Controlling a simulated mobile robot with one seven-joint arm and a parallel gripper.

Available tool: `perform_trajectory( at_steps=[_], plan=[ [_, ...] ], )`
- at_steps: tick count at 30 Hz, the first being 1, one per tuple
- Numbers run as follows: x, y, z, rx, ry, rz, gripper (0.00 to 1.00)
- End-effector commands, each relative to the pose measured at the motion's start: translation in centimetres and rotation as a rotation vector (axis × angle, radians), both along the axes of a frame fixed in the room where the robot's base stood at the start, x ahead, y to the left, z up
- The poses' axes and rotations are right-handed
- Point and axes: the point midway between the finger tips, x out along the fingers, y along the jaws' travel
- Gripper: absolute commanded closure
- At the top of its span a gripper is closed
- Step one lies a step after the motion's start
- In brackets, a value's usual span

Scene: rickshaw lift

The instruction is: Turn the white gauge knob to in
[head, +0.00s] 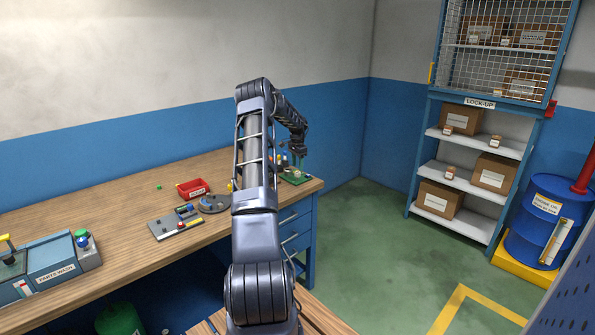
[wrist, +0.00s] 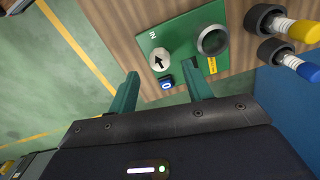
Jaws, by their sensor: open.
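The white knob (wrist: 159,61), with a black arrow on its face, sits on a green plate (wrist: 180,39) in the wrist view. The arrow appears to point toward the upper left of the picture. A small "IN" mark (wrist: 153,35) is printed above the knob. A blue block with a white sign (wrist: 165,83) is just below the knob. My gripper (wrist: 159,77) is open, with its two green fingers apart and nothing between them gripped. The knob appears ahead of the gap between the fingertips. In the head view the green plate (head: 297,178) is at the bench's right end, under my gripper (head: 299,151).
A grey ring-shaped cup (wrist: 212,40) and a yellow label (wrist: 212,65) are on the plate. Yellow-capped (wrist: 302,32) and blue-capped (wrist: 308,71) items stand to the right. A red bin (head: 193,188) and a grey round plate (head: 213,204) sit left along the wooden bench (head: 120,205).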

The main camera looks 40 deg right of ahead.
Motion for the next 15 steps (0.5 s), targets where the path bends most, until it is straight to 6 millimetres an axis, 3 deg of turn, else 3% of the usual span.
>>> perform_trajectory(
  at_steps=[6, 15],
  plan=[
    [0.0, 0.0, 4.0, -0.002, -0.002, 0.0, 0.5],
    [0.0, 0.0, 6.6, -0.001, 0.0, -0.001, 0.5]
  ],
)
